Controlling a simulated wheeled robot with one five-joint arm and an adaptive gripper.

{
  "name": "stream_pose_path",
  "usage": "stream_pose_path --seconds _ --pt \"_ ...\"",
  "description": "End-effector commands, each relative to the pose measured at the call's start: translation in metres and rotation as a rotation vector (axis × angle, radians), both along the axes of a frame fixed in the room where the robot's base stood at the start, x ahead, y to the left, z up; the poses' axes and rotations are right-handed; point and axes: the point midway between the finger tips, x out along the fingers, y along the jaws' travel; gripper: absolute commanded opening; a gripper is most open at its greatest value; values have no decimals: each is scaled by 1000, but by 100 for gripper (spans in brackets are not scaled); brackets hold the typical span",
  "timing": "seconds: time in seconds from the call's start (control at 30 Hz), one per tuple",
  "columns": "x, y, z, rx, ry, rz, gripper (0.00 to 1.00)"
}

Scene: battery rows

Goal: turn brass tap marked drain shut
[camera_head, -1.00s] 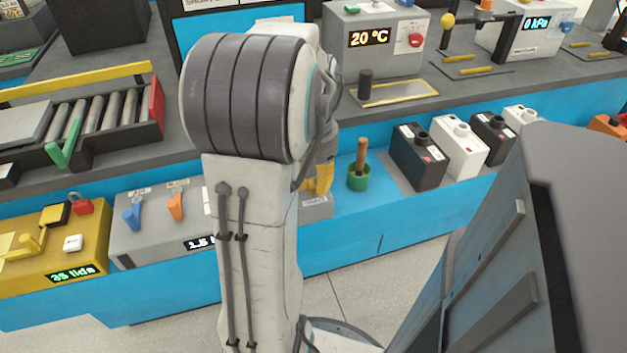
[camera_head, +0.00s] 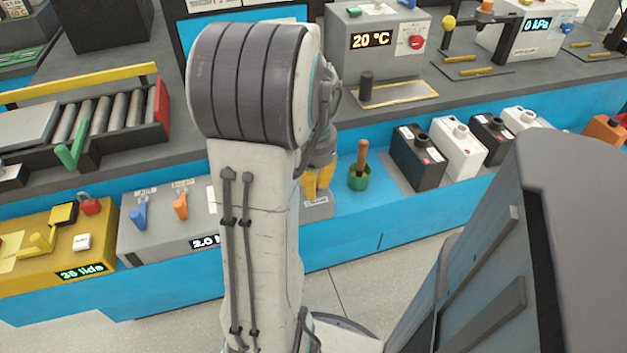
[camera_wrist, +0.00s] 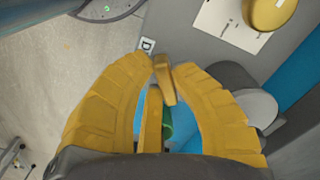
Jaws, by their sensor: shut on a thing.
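In the wrist view, the two yellow fingers of my gripper (camera_wrist: 165,68) are closed on the brass tap (camera_wrist: 164,84), a narrow brass-coloured handle between the tips. A small label showing a letter D (camera_wrist: 147,45) is beside the tips; the rest of its wording is hidden. In the head view, only part of my yellow gripper (camera_head: 318,182) shows behind my arm, low at the blue bench front. The tap itself is hidden there, so I cannot tell how far it is turned.
A green pot with a wooden handle (camera_head: 359,180) stands just right of my gripper. Several black and white canisters (camera_head: 458,148) stand further right. A grey box with blue and orange levers (camera_head: 165,228) is to the left, its readout partly covered by my arm.

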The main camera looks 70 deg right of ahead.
Motion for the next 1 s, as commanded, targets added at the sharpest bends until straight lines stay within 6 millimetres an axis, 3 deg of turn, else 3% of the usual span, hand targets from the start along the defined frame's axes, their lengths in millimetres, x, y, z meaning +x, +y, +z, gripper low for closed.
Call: stream_pose_path --seconds 0.4,1.0 --pt "1 1 -1 3 1 -203 0" --pt "1 1 -2 3 1 -241 0"
